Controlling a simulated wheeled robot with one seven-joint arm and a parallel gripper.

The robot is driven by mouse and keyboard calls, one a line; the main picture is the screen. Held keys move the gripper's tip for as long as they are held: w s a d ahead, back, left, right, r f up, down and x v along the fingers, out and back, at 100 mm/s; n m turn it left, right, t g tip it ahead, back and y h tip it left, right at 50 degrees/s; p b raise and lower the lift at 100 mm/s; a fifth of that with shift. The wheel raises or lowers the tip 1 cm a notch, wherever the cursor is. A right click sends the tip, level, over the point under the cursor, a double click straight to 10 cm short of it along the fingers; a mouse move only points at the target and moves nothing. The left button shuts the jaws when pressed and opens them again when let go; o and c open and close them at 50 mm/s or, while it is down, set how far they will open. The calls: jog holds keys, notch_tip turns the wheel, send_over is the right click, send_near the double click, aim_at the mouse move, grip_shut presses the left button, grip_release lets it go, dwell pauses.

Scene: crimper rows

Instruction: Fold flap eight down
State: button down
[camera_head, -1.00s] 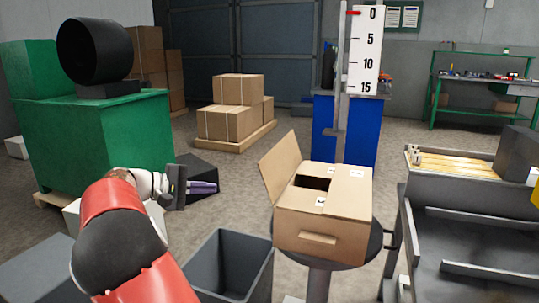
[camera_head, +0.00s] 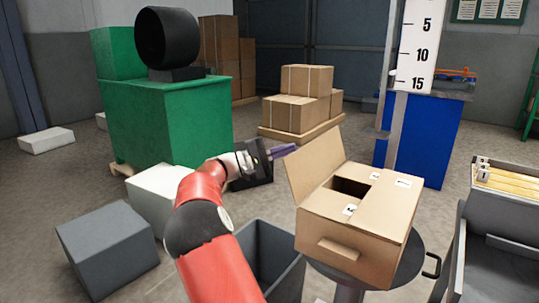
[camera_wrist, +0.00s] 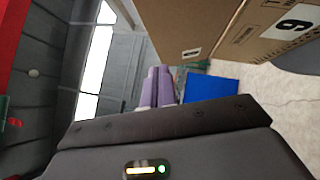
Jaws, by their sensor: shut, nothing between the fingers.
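The cardboard box (camera_head: 360,239) stands on a round dark stool. One flap (camera_head: 314,164) stands up, leaning outward, on its left side. The other top flaps lie down around a dark opening, with small white labels too small to read in the head view. My gripper (camera_head: 284,150) is shut and empty, its purple fingers just left of the raised flap's upper edge; I cannot tell if they touch. In the wrist view the closed fingers (camera_wrist: 157,84) point ahead, and cardboard (camera_wrist: 235,35) with a large label, looking like a 6 or 9, fills the upper right.
A grey open bin (camera_head: 268,262) stands below my arm, left of the stool (camera_head: 408,268). A grey block (camera_head: 108,245) and a white block (camera_head: 160,193) lie on the floor at left. A green cabinet (camera_head: 180,115) is behind. A metal rack (camera_head: 500,215) stands at right.

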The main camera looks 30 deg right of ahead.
aim_at(315, 143)
jog(key=shift+s+d+r, duration=0.25)
jog(key=shift+s+d, duration=0.15)
jog(key=shift+s, duration=0.25)
jog(key=shift+s+d+r, duration=0.3)
jog(key=shift+s+d, duration=0.1)
jog(key=shift+s, duration=0.2)
jog(key=shift+s+d+r, duration=0.25)
jog(key=shift+s+d, duration=0.15)
jog(key=shift+s, duration=0.25)
